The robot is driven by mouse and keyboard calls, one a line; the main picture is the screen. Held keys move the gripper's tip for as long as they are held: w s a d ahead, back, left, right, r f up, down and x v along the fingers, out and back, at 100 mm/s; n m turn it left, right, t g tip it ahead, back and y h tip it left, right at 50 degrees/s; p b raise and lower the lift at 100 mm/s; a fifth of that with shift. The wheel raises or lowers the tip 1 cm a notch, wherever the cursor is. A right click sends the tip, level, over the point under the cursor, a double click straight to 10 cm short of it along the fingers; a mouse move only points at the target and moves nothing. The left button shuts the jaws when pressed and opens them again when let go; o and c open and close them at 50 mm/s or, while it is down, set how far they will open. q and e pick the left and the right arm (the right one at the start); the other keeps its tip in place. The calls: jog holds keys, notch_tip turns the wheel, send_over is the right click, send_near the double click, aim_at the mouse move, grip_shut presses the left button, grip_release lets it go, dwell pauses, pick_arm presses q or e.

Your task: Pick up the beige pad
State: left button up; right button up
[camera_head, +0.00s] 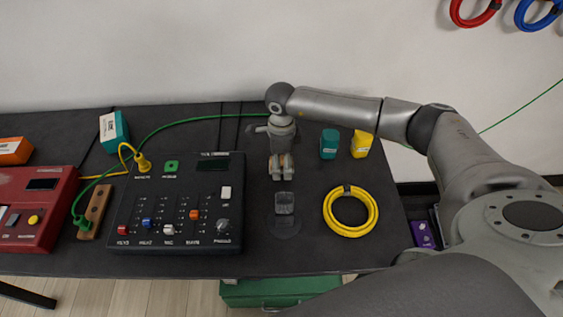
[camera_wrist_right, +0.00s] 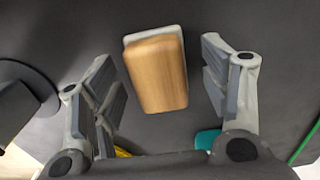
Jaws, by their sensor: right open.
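In the right wrist view the beige pad (camera_wrist_right: 157,75) is a wood-coloured block with rounded edges and a pale grey layer along its far edge. It lies on the dark table top. My right gripper (camera_wrist_right: 158,62) is open, one finger on each side of the pad, with clear gaps to both. In the head view my right gripper (camera_head: 282,168) points down over the middle of the table and mostly hides the pad. My left gripper is in neither view.
A dark stand with a round base (camera_head: 284,222) is just in front of the gripper. A yellow coil (camera_head: 327,220), a teal block (camera_head: 329,144) and a yellow block (camera_head: 362,144) lie to the right. A black control box (camera_head: 184,245) stands to the left. A green cable (camera_head: 195,119) runs behind.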

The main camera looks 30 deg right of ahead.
aim_at(282, 159)
jog(key=c, duration=1.1)
jog(key=shift+r, duration=0.15)
jog(key=shift+r, duration=0.3)
notch_tip(282, 159, up, 2)
jog(key=shift+r+b, duration=0.15)
jog(key=shift+b, duration=0.45)
jog(key=s+a+r, duration=0.2)
jog(key=a+r, duration=0.1)
jog(key=a, duration=0.1)
jog(key=s+a+r+b, duration=0.1)
jog(key=s+a+r, duration=0.1)
jog(key=a+r, duration=0.1)
jog(key=s+a+r+b, duration=0.1)
jog(key=a+r, duration=0.2)
jog(key=a, duration=0.2)
jog(key=shift+s+a+r, duration=0.4)
